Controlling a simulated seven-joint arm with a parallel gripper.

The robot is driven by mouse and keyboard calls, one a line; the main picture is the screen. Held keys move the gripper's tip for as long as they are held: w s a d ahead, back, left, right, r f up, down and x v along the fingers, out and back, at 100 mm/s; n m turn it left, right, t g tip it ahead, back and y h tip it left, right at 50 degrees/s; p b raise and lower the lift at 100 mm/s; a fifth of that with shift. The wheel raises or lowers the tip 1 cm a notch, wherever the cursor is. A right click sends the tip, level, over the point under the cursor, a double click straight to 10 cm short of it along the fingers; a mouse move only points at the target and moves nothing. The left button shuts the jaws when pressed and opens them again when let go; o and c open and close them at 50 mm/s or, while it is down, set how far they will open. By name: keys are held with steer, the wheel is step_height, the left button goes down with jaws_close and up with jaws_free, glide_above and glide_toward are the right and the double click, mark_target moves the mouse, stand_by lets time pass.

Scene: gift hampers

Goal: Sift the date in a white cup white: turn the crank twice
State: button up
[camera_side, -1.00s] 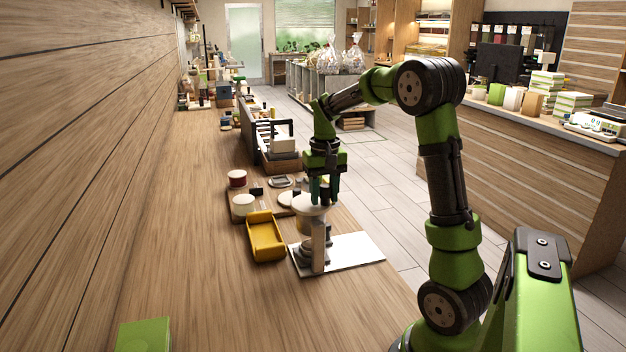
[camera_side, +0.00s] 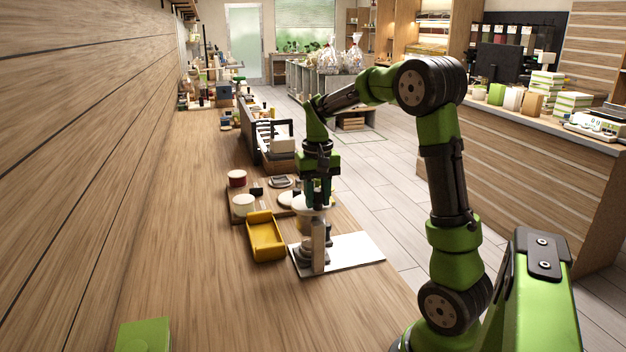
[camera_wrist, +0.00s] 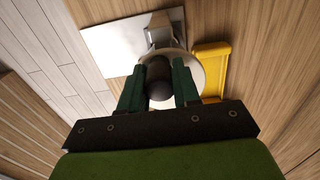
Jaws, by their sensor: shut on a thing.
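The sifter, with a pale round top (camera_side: 309,212) on a grey post (camera_side: 318,245), stands on a white board (camera_side: 355,250). In the wrist view its round bowl (camera_wrist: 208,70) lies behind my gripper, beside the white board (camera_wrist: 112,42). My gripper (camera_side: 318,199) is just above the bowl. In the wrist view my gripper (camera_wrist: 158,92) has its two green fingers shut on the dark round crank knob (camera_wrist: 159,72). The inside of the bowl is mostly hidden. A white cup (camera_side: 243,204) stands left of the sifter; I cannot tell what it holds.
A yellow tray (camera_side: 265,238) sits close to the left of the sifter. A dark red-sided tub (camera_side: 237,178) and small dishes lie behind it. A dark rack (camera_side: 270,140) stands further back. The table in front is clear apart from a green block (camera_side: 143,336).

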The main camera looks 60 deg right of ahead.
steer(key=shift+w+a, duration=0.1)
steer(key=shift+w, duration=0.15)
steer(key=shift+w+a, duration=0.25)
steer(key=shift+w, duration=0.05)
steer(key=shift+r, duration=0.1)
steer(key=shift+o, duration=0.2)
steer(key=shift+w, duration=0.35)
steer(key=shift+o, duration=0.2)
steer(key=shift+w+a, duration=0.1)
steer(key=shift+w, duration=0.35)
